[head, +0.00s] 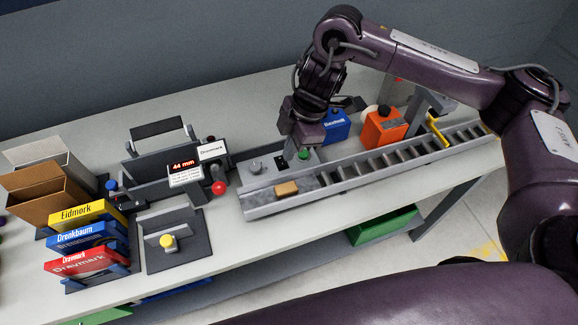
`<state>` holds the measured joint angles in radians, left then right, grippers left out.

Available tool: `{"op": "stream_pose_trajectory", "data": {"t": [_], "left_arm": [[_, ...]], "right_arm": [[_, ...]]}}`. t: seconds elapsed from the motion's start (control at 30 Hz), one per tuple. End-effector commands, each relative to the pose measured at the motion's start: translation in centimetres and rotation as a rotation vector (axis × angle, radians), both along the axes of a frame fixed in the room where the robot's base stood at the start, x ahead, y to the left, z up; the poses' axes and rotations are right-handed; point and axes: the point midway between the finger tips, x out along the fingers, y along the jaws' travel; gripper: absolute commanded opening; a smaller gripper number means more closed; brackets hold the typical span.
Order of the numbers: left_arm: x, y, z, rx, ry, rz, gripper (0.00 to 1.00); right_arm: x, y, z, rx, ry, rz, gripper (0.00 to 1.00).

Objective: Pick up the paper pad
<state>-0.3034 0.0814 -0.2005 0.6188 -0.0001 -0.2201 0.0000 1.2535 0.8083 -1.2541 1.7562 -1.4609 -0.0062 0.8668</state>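A small tan block (286,188) lies at the left end of the roller conveyor (345,182); nothing else looks more like a paper pad, but I cannot tell for sure. My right gripper (303,152) points down over the bench, behind and slightly right of the tan block and apart from it. It is close to a green knob (304,154) on a grey control panel. Its fingers are small and dark here, so I cannot tell whether they are open or shut. My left gripper is not in view.
A blue box (335,126) and an orange box (384,128) stand behind the conveyor. A grey device with a red "44 mm" display (184,164), a clamp-like fixture (168,240), coloured boxes (88,235) and an open carton (45,190) stand left. The front bench strip is clear.

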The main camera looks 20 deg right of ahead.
Motion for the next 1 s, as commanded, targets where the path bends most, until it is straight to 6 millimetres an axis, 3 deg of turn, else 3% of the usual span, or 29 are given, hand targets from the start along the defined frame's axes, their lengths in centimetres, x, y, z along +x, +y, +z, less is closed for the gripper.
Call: {"op": "stream_pose_trajectory", "data": {"t": [0.1,0.23,0.7,1.0], "left_arm": [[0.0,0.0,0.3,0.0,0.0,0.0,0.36],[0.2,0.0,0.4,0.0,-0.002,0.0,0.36],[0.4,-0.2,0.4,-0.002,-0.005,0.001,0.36],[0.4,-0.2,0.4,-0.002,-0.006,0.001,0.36]], "right_arm": [[0.1,-0.1,2.4,-0.002,-0.004,0.0,0.0],[0.1,0.0,3.7,-0.001,-0.003,-0.001,0.0],[0.0,0.0,4.7,0.0,0.001,-0.001,0.0],[0.0,0.0,4.6,0.0,0.001,-0.001,0.37]]}}
